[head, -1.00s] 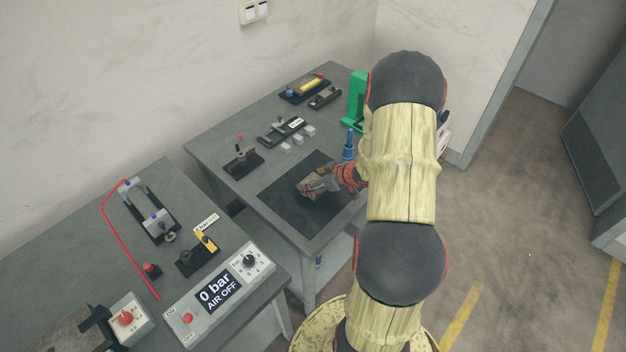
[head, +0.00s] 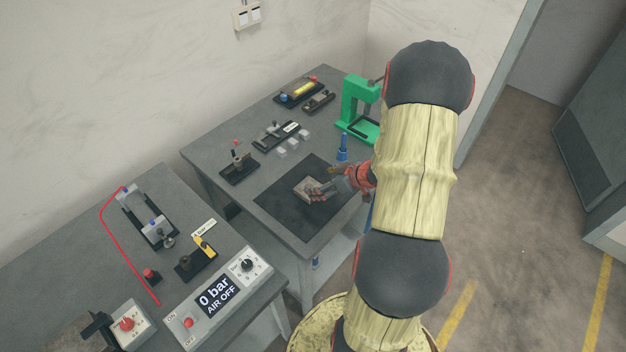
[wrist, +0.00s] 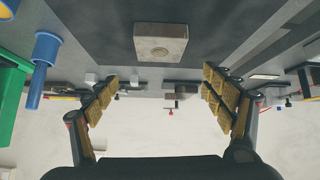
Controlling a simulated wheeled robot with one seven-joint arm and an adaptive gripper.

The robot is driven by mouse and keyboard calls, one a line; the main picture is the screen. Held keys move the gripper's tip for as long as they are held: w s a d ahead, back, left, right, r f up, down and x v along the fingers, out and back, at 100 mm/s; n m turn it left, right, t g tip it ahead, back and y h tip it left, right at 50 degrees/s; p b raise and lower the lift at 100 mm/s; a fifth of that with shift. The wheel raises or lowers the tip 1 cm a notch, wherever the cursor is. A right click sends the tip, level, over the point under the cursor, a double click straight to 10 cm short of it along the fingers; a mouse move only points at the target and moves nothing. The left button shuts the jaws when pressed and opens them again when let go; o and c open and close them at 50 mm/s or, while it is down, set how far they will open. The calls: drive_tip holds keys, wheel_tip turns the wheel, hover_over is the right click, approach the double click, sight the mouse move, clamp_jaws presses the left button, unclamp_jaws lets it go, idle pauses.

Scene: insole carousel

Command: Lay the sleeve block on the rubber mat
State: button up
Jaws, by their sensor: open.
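The sleeve block (head: 308,188) is a small tan-grey block with a round mark on one face. It lies on the black rubber mat (head: 290,215) in the head view. In the wrist view the block (wrist: 161,42) is beyond the fingertips, apart from them, with the mat (wrist: 105,15) around it. My gripper (wrist: 160,85) is open, with nothing between its padded fingers. In the head view my gripper (head: 322,194) is just to the right of the block; it partly overlaps the block's edge there.
A green press (head: 352,105) and a blue post (head: 343,146) stand behind the mat. Small white blocks (head: 281,152) and black fixtures (head: 240,168) sit toward the back and left. A second table with an air control box (head: 215,298) is at the front left.

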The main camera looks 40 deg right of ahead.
drive_tip(key=w+a+r+m+g+h, duration=0.1)
drive_tip(key=a+r+h, duration=0.15)
drive_tip(key=r, duration=0.95)
drive_tip(key=w+a+r+m+h, duration=0.15)
drive_tip(key=r+h, duration=0.25)
drive_tip(key=r, duration=0.8)
drive_tip(key=s+a+r+g+y, duration=0.1)
drive_tip(key=s+a+r, duration=0.1)
drive_tip(key=s+a, duration=0.4)
drive_tip(key=s+a+r+g+y, duration=0.1)
drive_tip(key=s+a, duration=0.5)
drive_tip(key=a, duration=0.6)
drive_tip(key=s+a+r+y, duration=0.3)
drive_tip(key=s+a, duration=0.3)
drive_tip(key=a, duration=0.4)
drive_tip(key=shift+r+g+p, duration=0.15)
drive_tip(key=shift+g+p, duration=0.25)
drive_tip(key=shift+s, duration=0.1)
wheel_tip(320, 180, down, 6)
drive_tip(key=b, duration=0.6)
drive_tip(key=shift+f, duration=0.25)
